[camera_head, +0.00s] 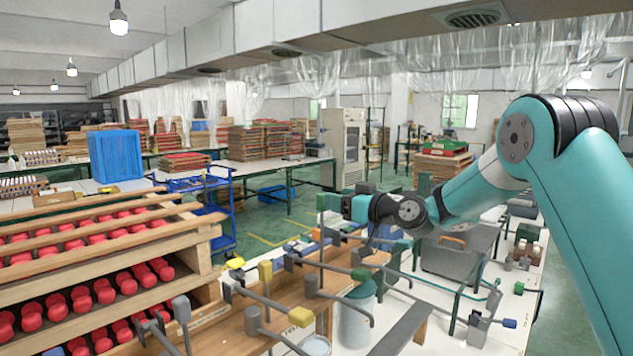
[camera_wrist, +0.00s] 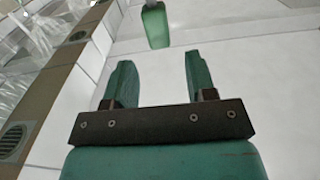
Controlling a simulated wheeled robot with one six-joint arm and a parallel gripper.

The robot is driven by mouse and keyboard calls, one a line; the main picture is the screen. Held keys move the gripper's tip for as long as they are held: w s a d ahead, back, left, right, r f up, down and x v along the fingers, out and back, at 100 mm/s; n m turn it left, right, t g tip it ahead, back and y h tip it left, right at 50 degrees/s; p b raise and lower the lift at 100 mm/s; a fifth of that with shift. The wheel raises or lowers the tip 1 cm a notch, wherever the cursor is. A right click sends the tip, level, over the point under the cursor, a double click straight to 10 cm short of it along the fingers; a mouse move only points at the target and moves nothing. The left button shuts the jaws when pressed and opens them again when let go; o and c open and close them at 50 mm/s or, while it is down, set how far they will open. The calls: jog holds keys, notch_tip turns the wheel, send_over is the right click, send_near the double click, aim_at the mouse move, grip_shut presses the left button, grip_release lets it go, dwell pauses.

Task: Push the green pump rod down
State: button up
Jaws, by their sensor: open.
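The green pump rod (camera_head: 322,237) stands upright above the wooden bench in the head view. Its green end also shows in the wrist view (camera_wrist: 155,27), beyond my fingertips and roughly in line with the gap. My gripper (camera_head: 338,204) reaches in from the right at the height of the rod's top; the two overlap there, and I cannot tell if they touch. In the wrist view my gripper (camera_wrist: 155,75) is open, with nothing between its two dark green fingers. The rod's lower end is partly hidden among other rods.
Below my gripper, a green-ended lever (camera_head: 361,275) and a yellow-ended lever (camera_head: 301,316) stick out from the wooden bench (camera_head: 275,298). A pale bucket (camera_head: 355,322) stands at the bench. A wooden rack (camera_head: 205,258) with red pieces is at left.

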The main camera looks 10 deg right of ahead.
aim_at(318, 194)
jog(key=p+x, duration=0.3)
jog(key=x, duration=0.3)
jog(key=shift+w+a+r, duration=0.15)
jog(key=shift+w+a, duration=0.4)
jog(key=shift+w, duration=0.15)
grip_shut()
